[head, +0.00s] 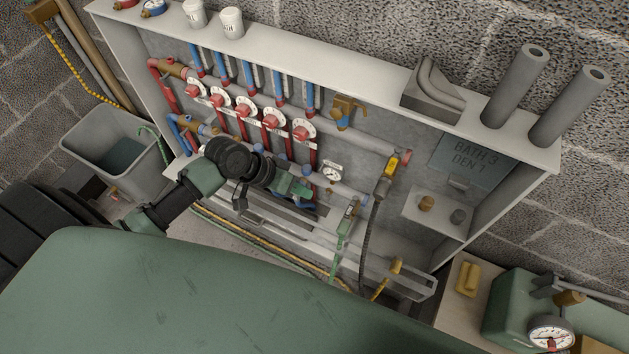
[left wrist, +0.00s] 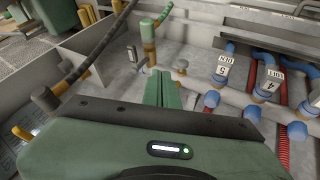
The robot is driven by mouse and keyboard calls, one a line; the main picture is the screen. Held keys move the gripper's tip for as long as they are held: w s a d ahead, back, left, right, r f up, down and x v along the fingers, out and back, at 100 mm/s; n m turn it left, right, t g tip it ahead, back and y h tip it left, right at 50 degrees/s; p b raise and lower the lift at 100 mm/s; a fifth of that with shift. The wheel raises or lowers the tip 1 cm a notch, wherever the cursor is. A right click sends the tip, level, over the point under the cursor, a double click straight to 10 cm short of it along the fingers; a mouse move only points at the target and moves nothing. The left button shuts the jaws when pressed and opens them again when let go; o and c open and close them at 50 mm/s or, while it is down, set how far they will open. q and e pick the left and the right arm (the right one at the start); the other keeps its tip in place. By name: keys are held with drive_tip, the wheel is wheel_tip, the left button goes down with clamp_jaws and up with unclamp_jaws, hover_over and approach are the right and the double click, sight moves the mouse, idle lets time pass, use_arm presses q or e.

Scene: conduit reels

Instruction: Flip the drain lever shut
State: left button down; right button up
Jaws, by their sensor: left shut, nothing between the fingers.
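In the head view, a valve with a green handle and green hose (head: 347,220) sits at the right end of the lower manifold pipe. A valve with a yellow handle (head: 383,187) and dark hose hangs at the right end of the upper pipe. I cannot tell for sure which bears the drain lever, or its position. My left gripper (head: 304,190) is shut and empty, in front of the lower pipe, left of and apart from the green valve. In the left wrist view its closed green fingers (left wrist: 160,88) point toward a green-and-brass fitting (left wrist: 150,42). My right gripper is not in view.
The open grey cabinet (head: 497,189) holds red-handled valves (head: 242,108), a small gauge (head: 332,172) and several pipes. A grey bucket (head: 88,152) stands at left. A green box with a gauge (head: 510,312) is at lower right. Hoses cross the cabinet's lower front.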

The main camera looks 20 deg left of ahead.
sight(349, 211)
use_arm(q)
drive_tip(key=w+d+f+p, duration=0.1)
drive_tip(key=w+d+f, duration=0.2)
drive_tip(key=d+f, duration=0.3)
drive_tip(key=shift+d+f, duration=0.35)
drive_tip(key=shift+d, duration=0.65)
drive_tip(key=shift+s, duration=0.1)
drive_tip(key=shift+s+d+r+n+p, duration=0.1)
drive_tip(key=shift+d+n+p, duration=0.25)
drive_tip(key=shift+p, duration=0.45)
